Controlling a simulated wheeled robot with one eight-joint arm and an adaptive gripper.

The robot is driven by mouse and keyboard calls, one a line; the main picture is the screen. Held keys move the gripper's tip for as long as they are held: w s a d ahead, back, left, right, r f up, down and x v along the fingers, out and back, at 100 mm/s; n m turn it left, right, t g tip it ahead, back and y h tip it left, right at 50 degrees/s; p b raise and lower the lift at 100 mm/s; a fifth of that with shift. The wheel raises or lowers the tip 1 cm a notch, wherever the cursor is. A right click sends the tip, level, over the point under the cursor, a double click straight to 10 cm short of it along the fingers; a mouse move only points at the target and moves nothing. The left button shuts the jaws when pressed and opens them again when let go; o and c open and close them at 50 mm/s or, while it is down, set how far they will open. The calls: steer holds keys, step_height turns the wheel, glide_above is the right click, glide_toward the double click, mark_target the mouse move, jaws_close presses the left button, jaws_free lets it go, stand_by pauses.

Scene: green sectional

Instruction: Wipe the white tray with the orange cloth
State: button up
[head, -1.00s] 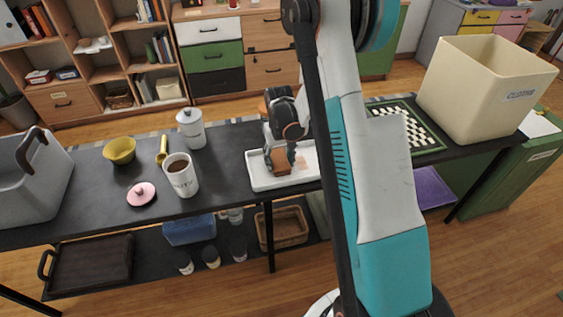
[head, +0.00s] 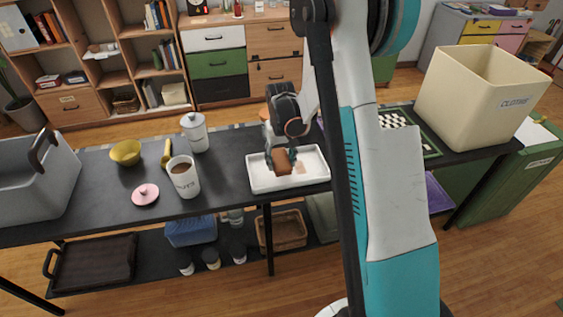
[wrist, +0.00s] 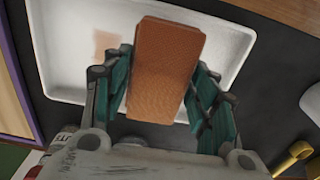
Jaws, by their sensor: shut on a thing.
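The white tray (head: 258,180) lies on the dark table, left of my arm in the head view. It also shows in the wrist view (wrist: 65,60), with a faint brownish stain (wrist: 106,42) on its floor. My gripper (head: 281,160) is over the tray and shut on the orange cloth (head: 282,163). In the wrist view the cloth (wrist: 165,65) is a folded block between the two fingers of my gripper (wrist: 160,95). I cannot tell whether the cloth touches the tray floor.
A white mug (head: 184,177), lidded white pot (head: 195,132), yellow bowl (head: 125,152) and pink lid (head: 145,194) stand left of the tray. A grey caddy (head: 35,180) is at the far left. A cream bin (head: 475,100) and a chessboard (head: 395,119) are to the right.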

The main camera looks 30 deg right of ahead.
mark_target(281, 159)
steer(key=shift+r+p, duration=0.75)
steer(key=shift+r, duration=0.85)
